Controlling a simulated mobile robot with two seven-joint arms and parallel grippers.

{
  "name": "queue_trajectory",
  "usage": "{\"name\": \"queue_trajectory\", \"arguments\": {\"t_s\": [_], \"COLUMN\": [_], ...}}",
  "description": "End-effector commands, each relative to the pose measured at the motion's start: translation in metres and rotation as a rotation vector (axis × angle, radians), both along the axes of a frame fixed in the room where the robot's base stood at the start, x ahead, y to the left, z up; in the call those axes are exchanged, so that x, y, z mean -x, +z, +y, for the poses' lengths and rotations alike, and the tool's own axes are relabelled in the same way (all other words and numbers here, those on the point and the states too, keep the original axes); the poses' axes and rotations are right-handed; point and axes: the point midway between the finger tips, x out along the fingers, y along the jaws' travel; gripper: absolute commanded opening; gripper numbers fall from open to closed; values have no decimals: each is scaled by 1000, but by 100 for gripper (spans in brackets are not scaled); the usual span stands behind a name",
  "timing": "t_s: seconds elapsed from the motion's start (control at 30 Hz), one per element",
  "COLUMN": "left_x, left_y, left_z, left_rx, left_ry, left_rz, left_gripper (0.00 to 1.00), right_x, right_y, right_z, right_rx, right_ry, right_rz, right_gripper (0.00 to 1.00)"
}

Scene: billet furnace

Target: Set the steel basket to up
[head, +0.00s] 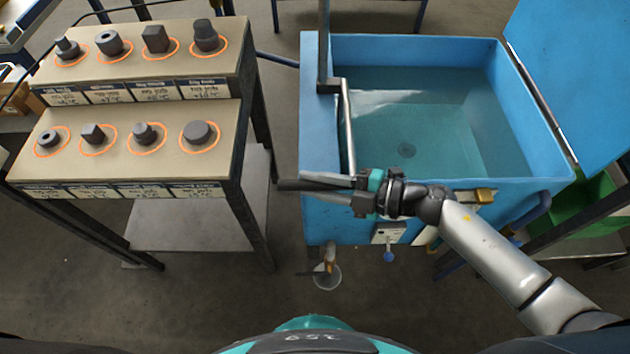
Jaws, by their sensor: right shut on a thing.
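The blue tank (318,150) holds clear greenish water (450,110). I cannot make out a steel basket in the water. A dark upright post (323,45) stands at the tank's left rim. A bare metal lever rod (348,125) runs from it towards me along the left rim. A dark handle grip (287,185) sticks out to the left near the rod's front end. My right gripper (318,182) comes in from the right across the tank's front edge and is shut on this handle grip. Its fingers partly hide the grip. My left gripper is not in view.
A stepped bench (120,120) with several dark steel parts in orange rings stands at the left. A raised blue lid (575,70) and a green bin (595,215) are at the right. A small bucket (327,277) stands below the tank's front tap.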

Motion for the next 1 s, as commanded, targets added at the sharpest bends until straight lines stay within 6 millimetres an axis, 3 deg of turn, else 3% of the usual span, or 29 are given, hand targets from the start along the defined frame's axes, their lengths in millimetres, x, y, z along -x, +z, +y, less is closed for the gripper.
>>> {"name": "queue_trajectory", "arguments": {"t_s": [0.77, 1.0], "left_x": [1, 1], "left_y": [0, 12], "left_z": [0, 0], "left_rx": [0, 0], "left_ry": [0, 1], "left_rz": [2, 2], "left_gripper": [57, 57], "right_x": [0, 0], "right_y": [0, 12], "right_z": [0, 0], "right_rx": [1, 0], "right_ry": [1, 0], "right_rz": [0, -1], "right_gripper": [0, 0]}}
